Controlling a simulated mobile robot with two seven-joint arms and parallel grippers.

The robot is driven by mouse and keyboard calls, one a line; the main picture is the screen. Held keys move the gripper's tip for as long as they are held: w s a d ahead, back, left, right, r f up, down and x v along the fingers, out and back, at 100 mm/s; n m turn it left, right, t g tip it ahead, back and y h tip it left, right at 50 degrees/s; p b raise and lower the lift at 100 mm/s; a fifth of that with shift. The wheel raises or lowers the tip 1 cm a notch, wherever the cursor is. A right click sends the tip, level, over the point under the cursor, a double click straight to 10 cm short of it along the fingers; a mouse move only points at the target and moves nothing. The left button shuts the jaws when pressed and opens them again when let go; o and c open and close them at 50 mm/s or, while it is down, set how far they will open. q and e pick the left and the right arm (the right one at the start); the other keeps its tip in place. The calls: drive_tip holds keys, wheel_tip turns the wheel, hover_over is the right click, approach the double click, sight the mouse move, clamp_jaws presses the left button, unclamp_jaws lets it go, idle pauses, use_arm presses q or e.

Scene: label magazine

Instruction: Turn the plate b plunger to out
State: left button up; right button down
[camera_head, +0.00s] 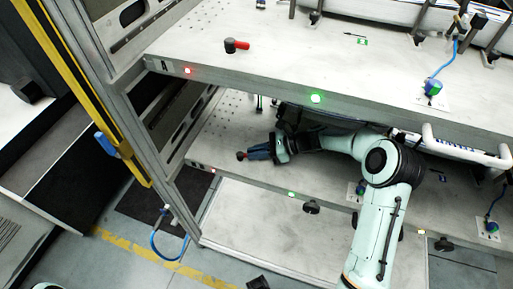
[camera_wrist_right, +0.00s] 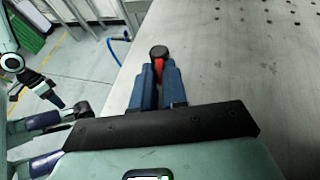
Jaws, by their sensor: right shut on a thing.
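A plunger with a black round knob (camera_wrist_right: 158,52) and a red lever (camera_wrist_right: 157,73) sits at the left end of the lower plate (camera_head: 225,150). My right gripper (camera_head: 255,154) reaches it from the right; its blue fingers (camera_wrist_right: 158,88) are shut on the red lever in the right wrist view. The knob shows just past the fingertips, and the fingers hide part of the lever. A similar plunger (camera_head: 237,45) on the upper plate (camera_head: 275,50) has its red lever pointing right. Parts of my other arm show at the left of the wrist view; its finger state is unclear.
The upper plate overhangs the lower one and my right arm. Red (camera_head: 188,71) and green (camera_head: 316,98) lights sit on its front edge. A frame post (camera_head: 150,155) stands left of the plunger. Blue cables (camera_head: 447,60) and a white rail (camera_head: 465,150) lie to the right.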

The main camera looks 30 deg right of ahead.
drive_tip(key=shift+w+d+r+n+g+y+p, duration=0.15)
drive_tip(key=shift+w+n+g+y+p, duration=0.4)
drive_tip(key=shift+n+g+p, duration=0.35)
drive_tip(key=shift+w+d+n+g+y+p, duration=0.1)
drive_tip(key=shift+w+n+g+y+p, duration=0.1)
drive_tip(key=shift+n+g+p, duration=0.5)
drive_tip(key=shift+w+d+n+g+y+p, duration=0.15)
drive_tip(key=shift+n+g+p, duration=0.35)
drive_tip(key=shift+g+p, duration=0.3)
drive_tip(key=c, duration=1.2)
unclamp_jaws()
drive_tip(key=shift+o, duration=0.2)
drive_tip(key=shift+v, duration=3.7)
